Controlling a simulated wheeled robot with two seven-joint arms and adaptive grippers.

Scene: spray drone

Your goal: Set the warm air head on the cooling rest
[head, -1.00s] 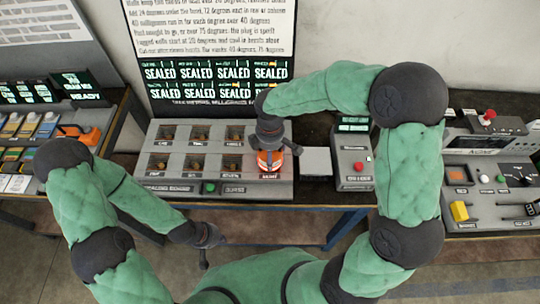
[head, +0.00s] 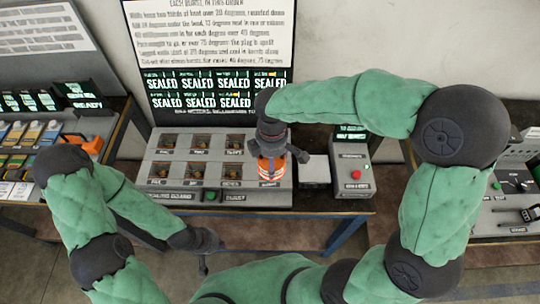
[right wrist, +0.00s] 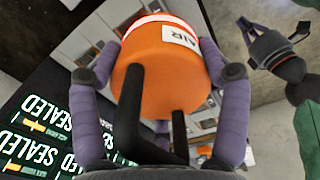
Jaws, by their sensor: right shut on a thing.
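The warm air head is an orange drum with a pale band (head: 270,169) at the right end of the grey sealing board. In the right wrist view it fills the middle, labelled AIR (right wrist: 165,75). My right gripper (head: 270,145) is shut on it from above, a finger on each side. Whether its underside touches the board is hidden. A plain pale grey block (head: 314,171) just right of the board may be the cooling rest; its top is bare. My left gripper (head: 205,250) hangs empty in front of the table, its fingers apart.
The grey board (head: 165,198) has several small wells and a green button. A control box (head: 353,175) with a red button stands right of the pale block. A screen of SEALED signs (head: 205,95) rises behind. Side benches hold other gear.

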